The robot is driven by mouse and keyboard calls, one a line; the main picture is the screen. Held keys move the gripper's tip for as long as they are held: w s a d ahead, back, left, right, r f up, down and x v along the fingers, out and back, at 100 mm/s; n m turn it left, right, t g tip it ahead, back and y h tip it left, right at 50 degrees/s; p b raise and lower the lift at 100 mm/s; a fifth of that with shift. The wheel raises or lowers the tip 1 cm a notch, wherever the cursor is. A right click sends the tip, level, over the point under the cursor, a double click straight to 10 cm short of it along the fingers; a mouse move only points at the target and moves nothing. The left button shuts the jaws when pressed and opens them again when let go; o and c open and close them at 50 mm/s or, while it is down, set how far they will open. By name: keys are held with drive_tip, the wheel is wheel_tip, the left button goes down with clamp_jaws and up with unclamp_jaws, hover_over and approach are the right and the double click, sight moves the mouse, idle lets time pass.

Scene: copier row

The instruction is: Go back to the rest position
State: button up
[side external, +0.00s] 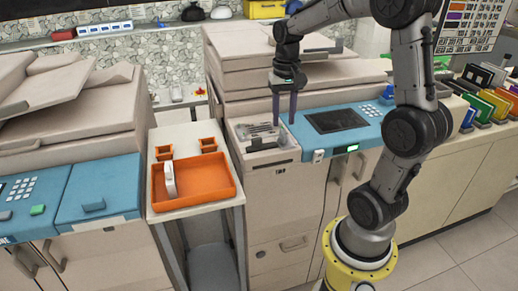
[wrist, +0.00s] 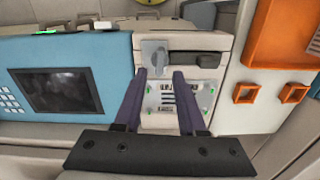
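My gripper (side external: 284,107) hangs with its fingers pointing down, over the open compartment (side external: 262,142) at the left end of the right-hand copier. In the wrist view my gripper (wrist: 164,78) shows two dark purple fingers set apart, with nothing held between them. Below and between the fingers lies a light panel with slots and small green marks (wrist: 172,98). A grey flat part (wrist: 154,55) stands just beyond the fingertips. I cannot tell how far the fingertips are above the compartment.
An orange tray (side external: 222,191) with a white object (side external: 170,179) stands on a narrow table, with two small orange holders (side external: 208,145) behind it. A blue panel with a dark screen (side external: 335,120) is right of the compartment. Another copier (side external: 75,120) is at left. Colored binders (side external: 490,103) stand at right.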

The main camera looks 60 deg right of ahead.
drive_tip(key=shift+w+a+r, duration=0.1)
drive_tip(key=shift+w+a, duration=0.05)
drive_tip(key=shift+a, duration=0.15)
drive_tip(key=s+a+r+n+t, duration=0.35)
drive_tip(key=a+r, duration=0.35)
drive_tip(key=a, duration=0.4)
drive_tip(key=s+a+f+n+t, duration=0.2)
drive_tip(key=s+a+n, duration=0.3)
drive_tip(key=s, duration=0.3)
drive_tip(key=shift+s+a+f+n, duration=0.15)
drive_tip(key=shift+a+f+n, duration=0.3)
drive_tip(key=shift+n, duration=0.3)
